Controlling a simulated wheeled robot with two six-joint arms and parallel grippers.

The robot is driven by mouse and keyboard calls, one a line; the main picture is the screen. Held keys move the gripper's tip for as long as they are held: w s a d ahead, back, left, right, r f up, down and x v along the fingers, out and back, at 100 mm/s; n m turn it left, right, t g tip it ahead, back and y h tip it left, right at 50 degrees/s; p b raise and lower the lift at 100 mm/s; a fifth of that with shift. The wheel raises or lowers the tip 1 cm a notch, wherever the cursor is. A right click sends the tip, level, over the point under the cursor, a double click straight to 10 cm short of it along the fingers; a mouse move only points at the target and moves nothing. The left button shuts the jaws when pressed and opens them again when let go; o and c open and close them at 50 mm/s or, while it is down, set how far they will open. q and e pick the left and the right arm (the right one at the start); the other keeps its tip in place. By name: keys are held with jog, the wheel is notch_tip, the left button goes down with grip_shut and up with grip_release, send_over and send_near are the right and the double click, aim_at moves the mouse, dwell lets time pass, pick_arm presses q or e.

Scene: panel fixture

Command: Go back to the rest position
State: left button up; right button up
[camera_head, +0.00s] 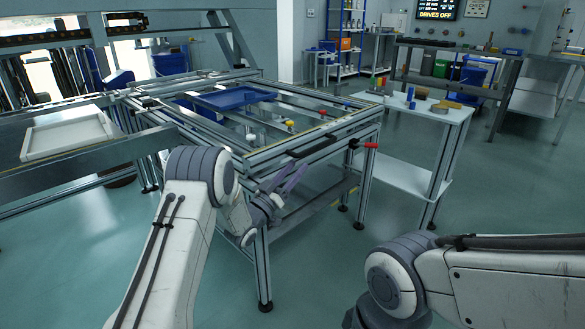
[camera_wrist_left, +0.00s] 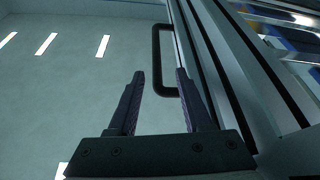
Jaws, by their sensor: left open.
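My left gripper (camera_head: 283,184) is open and empty in front of the near side of the panel fixture (camera_head: 262,160). In the left wrist view my left gripper (camera_wrist_left: 157,82) shows two dark fingers spread apart. A black handle (camera_wrist_left: 161,62) on the fixture's aluminium frame is just beyond the fingertips, close to the right finger; I cannot tell whether they touch. In the head view, my right arm (camera_head: 470,280) reaches in from the lower right, and its gripper is out of the picture.
A blue tray (camera_head: 236,98) lies on the fixture's top. A red knob (camera_head: 371,146) sticks out at its near right corner. A white side table (camera_head: 408,110) with small parts stands to the right. A white panel (camera_head: 68,136) lies at left.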

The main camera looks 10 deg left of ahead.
pick_arm(q)
jog(key=shift+s+a+f, duration=0.2)
jog(key=shift+s, duration=0.2)
